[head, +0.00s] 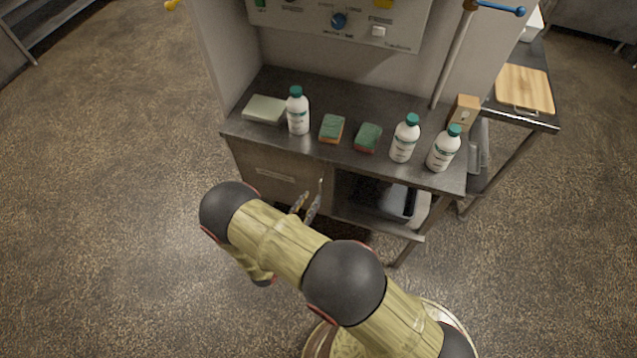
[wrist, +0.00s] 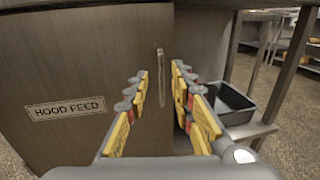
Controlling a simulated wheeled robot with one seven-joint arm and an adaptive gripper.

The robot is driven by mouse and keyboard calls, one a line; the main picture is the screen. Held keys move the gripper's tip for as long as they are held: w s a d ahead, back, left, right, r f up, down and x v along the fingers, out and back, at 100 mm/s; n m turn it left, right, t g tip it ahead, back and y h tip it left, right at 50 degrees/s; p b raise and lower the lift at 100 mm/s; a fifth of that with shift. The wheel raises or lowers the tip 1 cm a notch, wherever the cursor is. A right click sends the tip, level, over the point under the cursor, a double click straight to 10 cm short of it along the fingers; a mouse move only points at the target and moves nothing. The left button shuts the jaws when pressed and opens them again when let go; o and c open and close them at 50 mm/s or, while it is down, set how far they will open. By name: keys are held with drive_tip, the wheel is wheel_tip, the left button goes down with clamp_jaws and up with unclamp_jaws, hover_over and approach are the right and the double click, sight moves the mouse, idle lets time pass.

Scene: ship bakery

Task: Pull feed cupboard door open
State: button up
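The feed cupboard door (wrist: 70,70) is a dark brownish panel with a "HOOD FEED" label (wrist: 67,108), and it looks closed. It also shows in the head view (head: 265,170), below the counter. Its vertical bar handle (wrist: 161,78) is near the door's right edge. My gripper (wrist: 160,85) is open and points at the door, its yellow-padded fingers to the left and right of the handle in the wrist view. I cannot tell whether the fingertips reach the handle's depth. In the head view my gripper (head: 305,207) is partly hidden by my arm.
Right of the door is an open shelf with a dark tray (wrist: 233,105). The counter (head: 345,160) above holds several white bottles, sponges and a pale block (head: 264,109). A control panel (head: 340,22) stands behind. Floor left of the cupboard is clear.

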sight(320, 186)
drive_tip(key=b+x, duration=0.1)
drive_tip(key=x, duration=0.6)
drive_tip(key=shift+w+d, duration=0.1)
drive_tip(key=shift+c, duration=0.4)
clamp_jaws()
idle(0.4)
